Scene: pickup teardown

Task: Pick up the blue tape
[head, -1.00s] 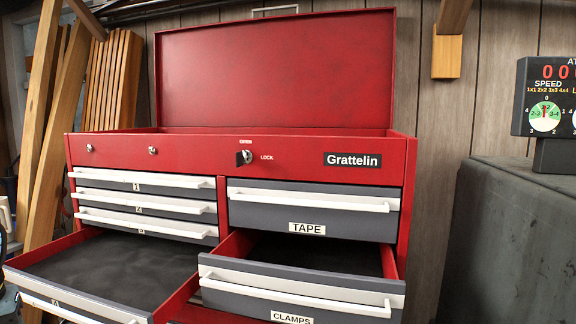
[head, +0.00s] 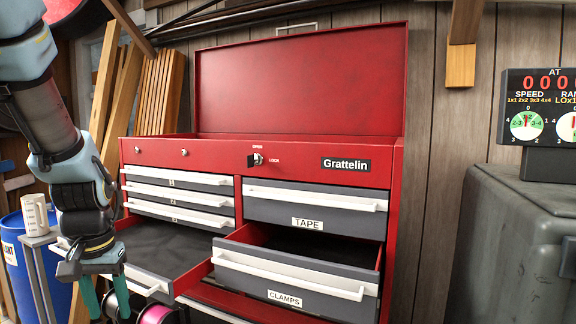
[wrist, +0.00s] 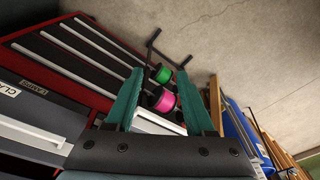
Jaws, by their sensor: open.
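I see no blue tape in either view. A closed drawer labelled TAPE (head: 315,212) sits at the upper right of the red tool chest (head: 220,155) in the head view. Below it, a drawer labelled CLAMPS (head: 295,272) is pulled out; the part of its inside that shows is dark. My gripper (head: 105,298) hangs at the lower left, in front of the pulled-out left drawer, with teal fingers pointing down. In the wrist view my gripper (wrist: 160,85) is open, its fingers apart, with nothing held between them.
The pulled-out lower left drawer (head: 165,245) juts forward beside my arm and looks empty. Green (wrist: 163,75) and pink (wrist: 164,101) spools stand on a rack beyond my fingers. A blue barrel (head: 22,262) is at the left; a dark grey box (head: 510,235) is at the right.

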